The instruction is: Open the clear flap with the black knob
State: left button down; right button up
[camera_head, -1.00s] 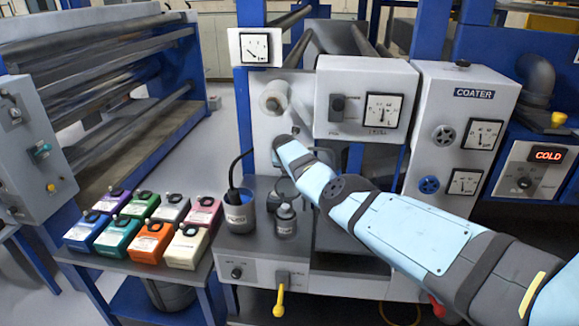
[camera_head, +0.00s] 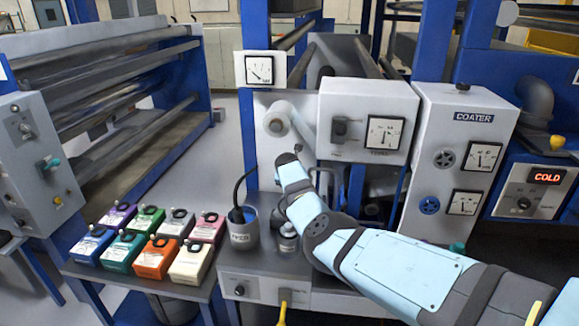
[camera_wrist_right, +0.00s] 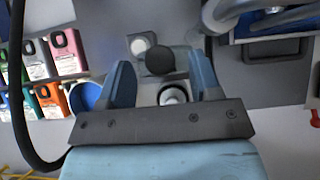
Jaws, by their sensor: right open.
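A round black knob (camera_wrist_right: 160,60) shows in the right wrist view, between the open fingers of my right gripper (camera_wrist_right: 160,68). The fingers stand to its left and right with a gap on both sides, and I cannot tell its depth. The clear flap's outline cannot be made out. In the head view my right arm reaches in from the right to the bench below the white roller (camera_head: 278,122); its fingers cannot be made out there. My left gripper is in neither view.
A grey pot (camera_head: 243,232) with a black hose and a small bottle (camera_head: 288,240), partly covered by my arm, stand close by. Several coloured boxes (camera_head: 153,256) fill the left shelf. A gauge box (camera_head: 345,105) overhangs at right, beside the COATER cabinet (camera_head: 450,150).

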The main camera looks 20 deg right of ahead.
jog(key=p+v, duration=0.1)
jog(key=v, duration=0.9)
jog(key=shift+s, duration=0.15)
jog(key=shift+a+r, duration=0.1)
jog(key=shift+a, duration=0.05)
